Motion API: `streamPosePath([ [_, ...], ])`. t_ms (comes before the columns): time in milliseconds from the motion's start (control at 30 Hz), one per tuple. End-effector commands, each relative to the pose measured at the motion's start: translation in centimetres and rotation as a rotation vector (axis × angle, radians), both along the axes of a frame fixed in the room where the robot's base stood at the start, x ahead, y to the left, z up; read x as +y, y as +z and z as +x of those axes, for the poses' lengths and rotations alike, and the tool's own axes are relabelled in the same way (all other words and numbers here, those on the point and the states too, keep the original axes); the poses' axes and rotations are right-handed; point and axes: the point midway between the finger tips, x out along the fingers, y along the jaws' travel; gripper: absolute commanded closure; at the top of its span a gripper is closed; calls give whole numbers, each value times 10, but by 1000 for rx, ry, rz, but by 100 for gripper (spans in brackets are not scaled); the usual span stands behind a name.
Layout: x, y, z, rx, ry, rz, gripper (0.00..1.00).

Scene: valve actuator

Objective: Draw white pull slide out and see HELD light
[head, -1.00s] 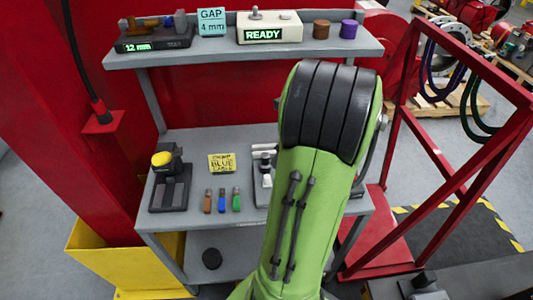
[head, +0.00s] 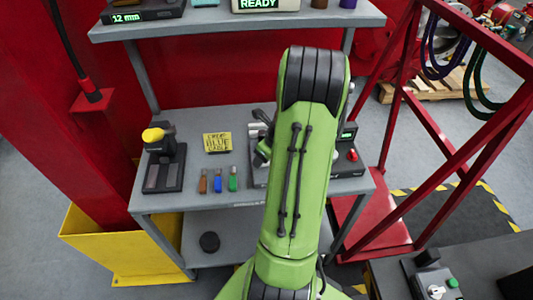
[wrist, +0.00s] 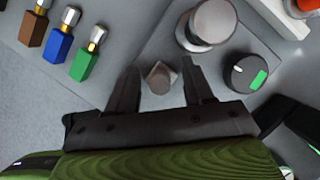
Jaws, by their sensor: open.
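My gripper (wrist: 161,64) is open over the device on the shelf. In the wrist view, a small grey square-topped post (wrist: 160,78) shows between its fingers; no contact is visible. A pale grey round knob (wrist: 208,24) stands just beyond the right finger. A black dial with a green mark (wrist: 247,73) is to the right. I cannot tell which part is the white pull slide. In the head view, my arm hides most of the device. A small lit green display (head: 348,133) shows right of my arm; its text is unreadable, so I cannot confirm a HELD light.
Brown, blue (wrist: 62,42) and green tagged pieces lie left of my gripper. A yellow-knobbed device (head: 165,165) and a yellow note (head: 217,142) are on the shelf's left. A red button (head: 352,155) is on the right. The upper shelf (head: 240,24) overhangs behind.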

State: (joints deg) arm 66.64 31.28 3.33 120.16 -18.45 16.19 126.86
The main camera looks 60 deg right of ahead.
Motion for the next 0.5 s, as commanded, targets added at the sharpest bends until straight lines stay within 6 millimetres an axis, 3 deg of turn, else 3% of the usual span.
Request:
streamPosePath([
  [100,0,1,0,0,0,0,52],
  [300,0,1,0,0,0,0,82],
  [333,0,1,0,0,0,0,57],
  [500,0,1,0,0,0,0,79],
])
